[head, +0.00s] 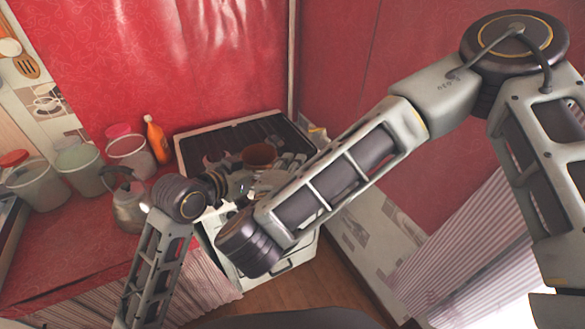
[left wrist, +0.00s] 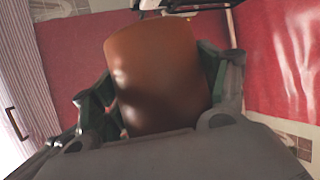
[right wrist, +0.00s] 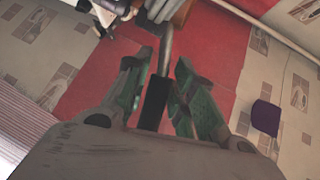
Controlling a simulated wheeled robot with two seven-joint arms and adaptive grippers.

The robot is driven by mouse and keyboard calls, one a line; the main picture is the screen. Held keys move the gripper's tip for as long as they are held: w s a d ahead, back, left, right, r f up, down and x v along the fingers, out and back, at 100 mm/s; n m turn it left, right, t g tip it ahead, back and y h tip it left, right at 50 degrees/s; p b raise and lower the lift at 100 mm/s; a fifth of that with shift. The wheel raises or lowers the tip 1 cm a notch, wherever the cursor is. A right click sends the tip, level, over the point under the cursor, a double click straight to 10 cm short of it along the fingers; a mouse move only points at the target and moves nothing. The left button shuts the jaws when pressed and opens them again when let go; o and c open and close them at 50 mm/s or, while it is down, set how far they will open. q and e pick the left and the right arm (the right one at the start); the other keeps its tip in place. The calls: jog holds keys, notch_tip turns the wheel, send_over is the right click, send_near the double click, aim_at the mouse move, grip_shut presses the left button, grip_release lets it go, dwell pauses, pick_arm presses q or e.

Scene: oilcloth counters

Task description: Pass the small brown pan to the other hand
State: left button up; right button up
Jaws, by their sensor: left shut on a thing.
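The small brown pan (head: 258,155) is held up in front of the stove in the head view. My left gripper (head: 236,172) is shut on the pan's body, which fills the middle of the left wrist view (left wrist: 160,80) between its fingers. In the right wrist view the pan's dark handle (right wrist: 156,100) points toward my right gripper (right wrist: 160,92). The right fingers are apart, one on each side of the handle, with gaps showing. In the head view the right gripper (head: 286,168) is partly hidden by my right forearm.
The stove (head: 200,135) stands behind the grippers. On the red counter (head: 60,235) at left are an orange bottle (head: 157,140), a kettle (head: 128,208) and several lidded tubs (head: 80,165). The wooden floor (head: 310,290) is clear.

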pick_arm(q)
jog(key=shift+r, duration=0.1)
pick_arm(e)
grip_shut()
pick_arm(q)
jog(key=o, duration=1.6)
pick_arm(e)
jog(key=shift+r, duration=0.1)
pick_arm(q)
jog(key=shift+s+a, duration=0.1)
jog(key=shift+a, duration=0.05)
jog(key=v, duration=0.7)
jog(key=shift+a, duration=0.1)
